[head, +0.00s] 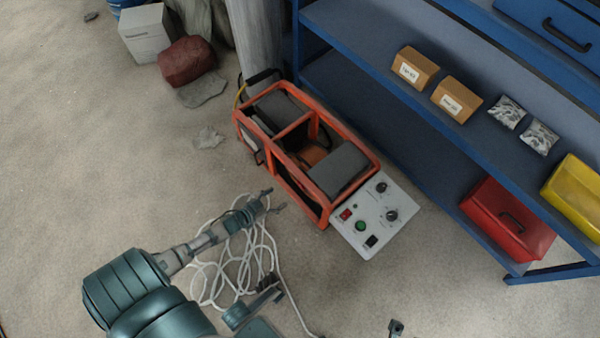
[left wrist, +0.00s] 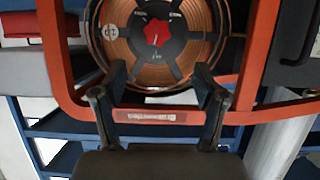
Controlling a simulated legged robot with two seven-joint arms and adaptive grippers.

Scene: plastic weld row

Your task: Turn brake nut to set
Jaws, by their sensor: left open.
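The brake nut (left wrist: 157,32) is a red star-shaped knob at the dark hub of a copper wire spool (left wrist: 118,52) in the left wrist view. The spool sits inside an orange frame (left wrist: 262,45), the orange-framed machine (head: 323,220) of the head view, where the nut is hidden. My left gripper (head: 275,200) is open and empty, left of the machine's near side. In the left wrist view its fingers (left wrist: 160,78) stand apart below the nut, before the spool's lower rim. A small dark part at the head view's bottom edge may be my right gripper (head: 396,328); its jaws are unclear.
A light control panel (head: 377,215) with knobs and buttons adjoins the machine's near end. A blue shelf (head: 400,165) stands close on the right, with boxes and a red case (head: 507,220). A white cable (head: 232,265) lies coiled below my left arm.

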